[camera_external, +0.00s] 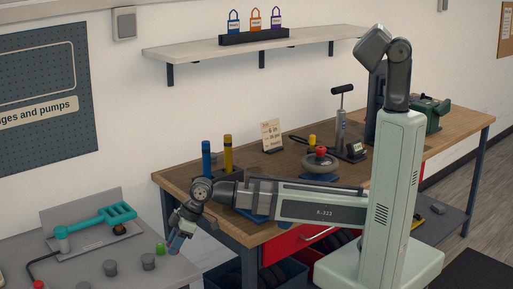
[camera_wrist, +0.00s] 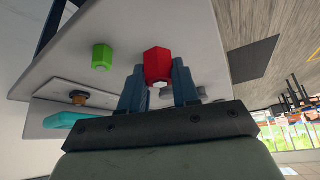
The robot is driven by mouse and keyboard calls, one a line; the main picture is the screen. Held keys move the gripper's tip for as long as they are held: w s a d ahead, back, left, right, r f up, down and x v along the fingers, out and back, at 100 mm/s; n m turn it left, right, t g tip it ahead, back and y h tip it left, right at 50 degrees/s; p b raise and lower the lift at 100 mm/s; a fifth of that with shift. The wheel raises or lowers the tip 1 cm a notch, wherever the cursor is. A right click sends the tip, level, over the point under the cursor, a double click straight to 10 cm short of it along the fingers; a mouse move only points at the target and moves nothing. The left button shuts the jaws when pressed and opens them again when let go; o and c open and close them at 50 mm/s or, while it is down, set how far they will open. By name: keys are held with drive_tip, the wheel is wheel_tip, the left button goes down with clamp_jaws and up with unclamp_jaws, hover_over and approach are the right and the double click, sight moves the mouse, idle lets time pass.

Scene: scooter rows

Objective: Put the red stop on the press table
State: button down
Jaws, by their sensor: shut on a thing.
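My gripper (camera_external: 176,243) points down near the right edge of the grey table in the external view. In the wrist view my gripper (camera_wrist: 158,85) is shut on a red six-sided piece, the red stop (camera_wrist: 157,62), held between its two blue-grey fingers. In the external view the fingers and wrist mostly hide the held stop. The grey table (camera_external: 190,272) at lower left carries a teal press-like tool (camera_external: 95,222) on a plate; I take this as the press table. The tool is partly seen in the wrist view (camera_wrist: 72,121).
The wooden workbench (camera_external: 290,166) to the right holds a pump (camera_external: 341,130) and blue and yellow cylinders (camera_external: 227,153).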

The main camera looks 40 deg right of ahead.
sight(177, 266)
drive_tip(key=shift+f, duration=2.7)
drive_tip(key=shift+f, duration=0.15)
drive_tip(key=c, duration=0.8)
unclamp_jaws()
drive_tip(key=v, duration=1.2)
drive_tip(key=shift+r, duration=0.25)
